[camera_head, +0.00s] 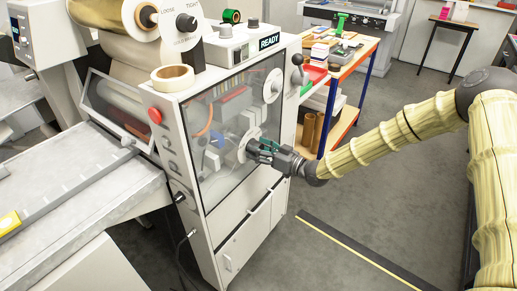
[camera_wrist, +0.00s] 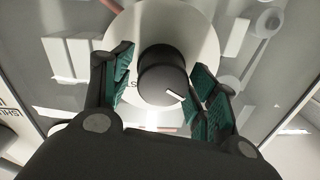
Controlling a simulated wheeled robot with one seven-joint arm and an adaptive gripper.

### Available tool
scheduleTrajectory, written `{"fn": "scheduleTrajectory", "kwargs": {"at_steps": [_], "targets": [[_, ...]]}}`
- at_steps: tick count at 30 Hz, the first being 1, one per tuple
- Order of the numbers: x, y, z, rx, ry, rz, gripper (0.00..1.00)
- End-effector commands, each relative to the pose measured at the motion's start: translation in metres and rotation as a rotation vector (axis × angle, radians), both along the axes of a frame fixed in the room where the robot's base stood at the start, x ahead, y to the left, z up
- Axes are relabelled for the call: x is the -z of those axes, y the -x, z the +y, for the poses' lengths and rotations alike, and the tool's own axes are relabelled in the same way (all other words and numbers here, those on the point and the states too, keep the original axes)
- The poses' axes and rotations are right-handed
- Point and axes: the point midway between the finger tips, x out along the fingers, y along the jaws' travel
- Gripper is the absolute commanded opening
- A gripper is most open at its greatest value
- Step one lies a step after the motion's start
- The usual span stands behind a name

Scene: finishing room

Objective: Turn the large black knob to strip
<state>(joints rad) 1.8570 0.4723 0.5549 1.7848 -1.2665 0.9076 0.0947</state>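The large black knob (camera_wrist: 163,72) sits on a round white dial (camera_wrist: 200,40) on the machine's glazed front. A white pointer mark on the knob points to the lower right in the wrist view. In the head view my gripper (camera_head: 262,150) reaches the dial (camera_head: 244,146) from the right and hides most of the knob.
A smaller black knob (camera_head: 186,22) marked LOOSE and TIGHT is on top, near a tape roll (camera_head: 172,78) and a READY display (camera_head: 269,41). A red button (camera_head: 155,115) is on the left edge. A cluttered table (camera_head: 345,50) stands behind.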

Motion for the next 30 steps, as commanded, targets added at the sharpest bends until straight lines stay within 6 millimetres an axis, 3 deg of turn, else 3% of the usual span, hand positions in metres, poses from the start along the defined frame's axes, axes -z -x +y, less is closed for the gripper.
{"fn": "scheduleTrajectory", "kwargs": {"at_steps": [1, 5, 17, 30], "targets": [[-0.0001, 0.0000, -0.0001, 0.000, 0.000, 0.000, 0.43], [-0.0001, -0.0002, -0.0005, 0.001, 0.000, 0.000, 0.21], [0.0022, -0.0008, -0.0011, 0.002, -0.034, 0.045, 0.21], [0.0037, -0.0017, -0.0025, 0.003, -0.237, 0.322, 0.21]]}}
